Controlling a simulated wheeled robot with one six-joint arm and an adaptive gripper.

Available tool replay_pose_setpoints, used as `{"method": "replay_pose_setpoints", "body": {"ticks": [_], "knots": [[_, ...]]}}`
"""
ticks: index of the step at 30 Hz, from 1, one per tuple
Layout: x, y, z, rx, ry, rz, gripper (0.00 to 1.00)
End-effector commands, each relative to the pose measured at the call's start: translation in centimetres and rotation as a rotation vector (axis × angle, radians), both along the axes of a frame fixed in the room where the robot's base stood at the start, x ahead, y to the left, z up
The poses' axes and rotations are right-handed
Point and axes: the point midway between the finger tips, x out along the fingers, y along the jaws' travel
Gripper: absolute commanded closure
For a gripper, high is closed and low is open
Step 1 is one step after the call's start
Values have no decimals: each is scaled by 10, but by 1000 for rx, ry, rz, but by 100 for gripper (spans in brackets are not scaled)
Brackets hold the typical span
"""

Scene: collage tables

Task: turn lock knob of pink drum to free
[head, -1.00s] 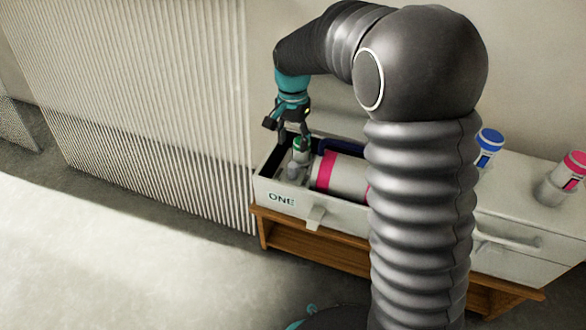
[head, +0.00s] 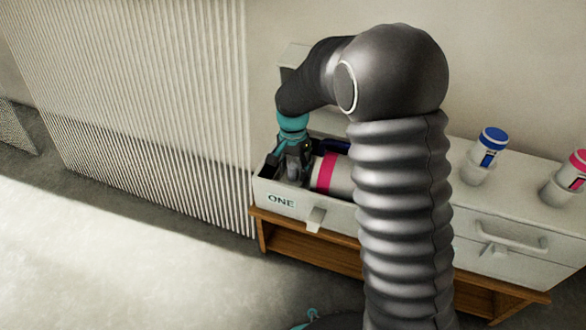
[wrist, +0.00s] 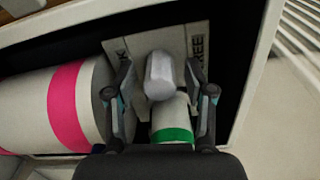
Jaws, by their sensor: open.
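The pink drum (head: 332,176) is a pale cylinder with a pink band, lying in the open box marked ONE (head: 264,188); it also shows at the left of the wrist view (wrist: 25,103). The grey lock knob (wrist: 160,75) stands on a pale plate (wrist: 120,50) whose right side reads FREE; the lettering at its left is mostly hidden by a finger. My gripper (wrist: 160,97) is open, with one finger on each side of the knob. I cannot tell whether either finger touches it. In the head view, my gripper (head: 292,170) reaches down into the box.
A pale cylinder with a green band (wrist: 172,120) stands beside the knob, between my fingers. The box walls (wrist: 258,75) are close around. A blue-capped bottle (head: 487,152) and a pink-capped bottle (head: 568,178) stand on the cabinet top at right.

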Motion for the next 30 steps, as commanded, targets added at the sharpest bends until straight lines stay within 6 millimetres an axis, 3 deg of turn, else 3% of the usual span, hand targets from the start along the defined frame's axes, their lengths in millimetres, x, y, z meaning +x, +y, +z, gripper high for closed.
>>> {"method": "replay_pose_setpoints", "body": {"ticks": [1, 7, 30], "knots": [[0, 0, 0, 0, 0, 0, 49], [0, 0, 0, 0, 0, 0, 99], [0, 0, 0, 0, 1, 70, 100]]}}
